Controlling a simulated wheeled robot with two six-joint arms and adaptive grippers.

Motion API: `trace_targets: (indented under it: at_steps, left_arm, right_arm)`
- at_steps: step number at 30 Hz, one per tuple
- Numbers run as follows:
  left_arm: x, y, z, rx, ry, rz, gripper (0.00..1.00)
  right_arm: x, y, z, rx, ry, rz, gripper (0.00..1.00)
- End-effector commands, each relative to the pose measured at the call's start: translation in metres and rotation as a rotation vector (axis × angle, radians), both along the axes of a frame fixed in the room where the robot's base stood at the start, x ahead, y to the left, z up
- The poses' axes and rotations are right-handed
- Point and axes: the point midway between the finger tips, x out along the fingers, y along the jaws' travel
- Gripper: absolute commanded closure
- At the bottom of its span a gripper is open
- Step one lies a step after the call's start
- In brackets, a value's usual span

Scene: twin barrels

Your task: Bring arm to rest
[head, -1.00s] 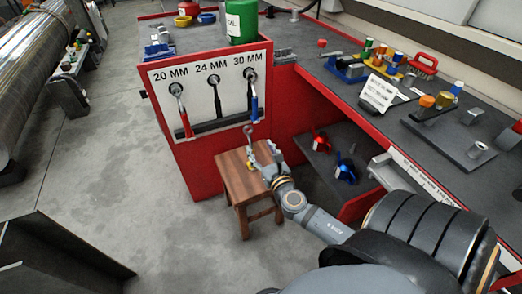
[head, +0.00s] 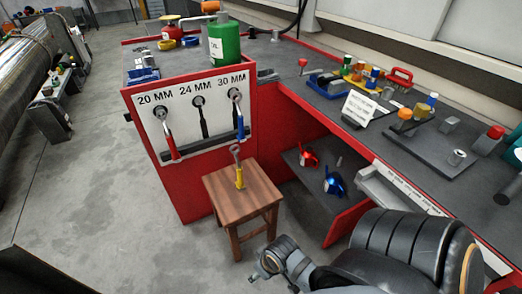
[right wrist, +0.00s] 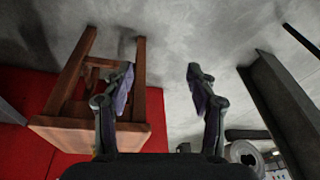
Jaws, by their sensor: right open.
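My right gripper (head: 262,268) is at the bottom middle of the head view, in front of the wooden stool (head: 226,190) and apart from it. In the right wrist view my right gripper (right wrist: 160,75) is open, with only bare floor between its fingers. The stool also shows there, on the left (right wrist: 85,133). A yellow-handled wrench (head: 240,177) is on the stool and appears upright, its grey ring end up. Nothing touches it. My left gripper is not in view.
A red cabinet (head: 185,190) has a white panel with red, dark and blue wrenches below its size labels. A red-edged bench (head: 400,170) with tools runs along the right. Red and blue parts lie on a lower shelf (head: 300,170).

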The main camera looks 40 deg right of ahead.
Motion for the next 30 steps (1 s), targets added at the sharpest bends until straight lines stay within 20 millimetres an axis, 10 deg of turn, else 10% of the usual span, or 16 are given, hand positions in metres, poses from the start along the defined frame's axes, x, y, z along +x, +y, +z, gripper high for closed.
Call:
trace_targets:
  at_steps: [17,30]
  left_arm:
    - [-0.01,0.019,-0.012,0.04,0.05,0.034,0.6]
    - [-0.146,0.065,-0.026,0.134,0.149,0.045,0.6]
  right_arm:
    - [-0.009,-0.02,-0.012,-0.044,0.047,-0.03,0.42]
    - [-0.145,-0.066,-0.027,-0.139,0.147,-0.041,0.42]
